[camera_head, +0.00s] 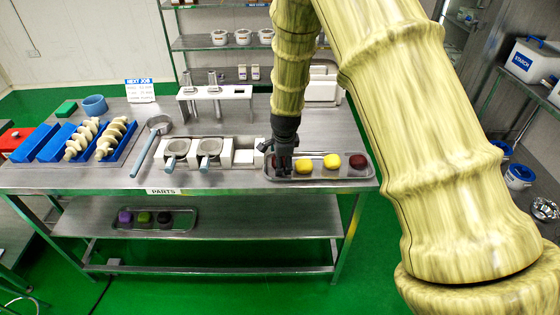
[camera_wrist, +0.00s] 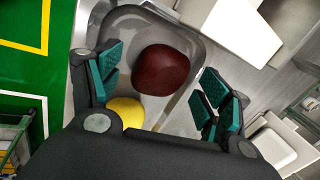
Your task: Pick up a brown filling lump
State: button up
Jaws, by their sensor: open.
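My gripper (camera_head: 283,160) is open above the left end of a metal tray (camera_head: 318,178) on the table. In the wrist view, a dark reddish-brown lump (camera_wrist: 160,70) lies in the tray between and just beyond the open fingers (camera_wrist: 155,88), with no visible contact. In the head view, my gripper mostly hides this lump. A yellow lump (camera_head: 303,167) lies beside it and also shows in the wrist view (camera_wrist: 126,111), partly covered by my gripper. A second yellow lump (camera_head: 332,161) and another brown lump (camera_head: 357,161) lie farther right in the tray.
White blocks (camera_head: 244,157) stand left of the tray, and one white block (camera_wrist: 232,28) is close to its edge in the wrist view. Pans (camera_head: 209,147) sit farther left. A lower shelf tray (camera_head: 185,222) holds purple, green and dark lumps.

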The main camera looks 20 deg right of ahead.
jog(key=shift+f, duration=0.3)
jog(key=c, duration=1.1)
jog(key=shift+r, duration=0.15)
